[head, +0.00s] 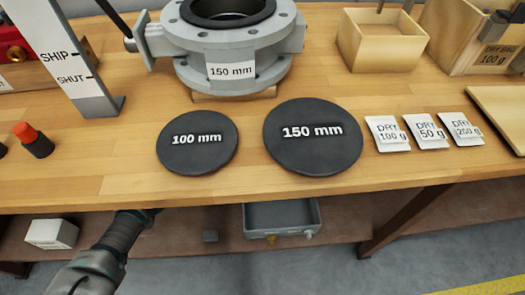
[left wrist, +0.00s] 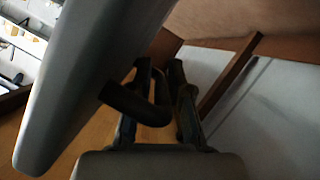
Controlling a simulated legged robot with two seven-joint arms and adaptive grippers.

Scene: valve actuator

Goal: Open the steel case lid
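A grey steel case (head: 282,219) sits on the lower shelf below the bench top, with a small brass-coloured fitting on its front. The bench edge cuts off its rear, and I cannot tell how its lid stands. My left gripper (head: 148,212) is left of it at the bench's front edge, its fingertips mostly hidden. In the left wrist view the two fingers (left wrist: 160,66) stand apart. A dark bent bar, like a handle (left wrist: 138,104), shows between them, beside a large grey panel (left wrist: 85,85) filling the left. I cannot tell whether they touch it. My right gripper is out of view.
The bench top (head: 100,180) overhangs the shelf and carries two black discs (head: 197,155), a grey flanged valve (head: 230,88) and white cards. A brown bench leg (head: 405,220) stands right of the case.

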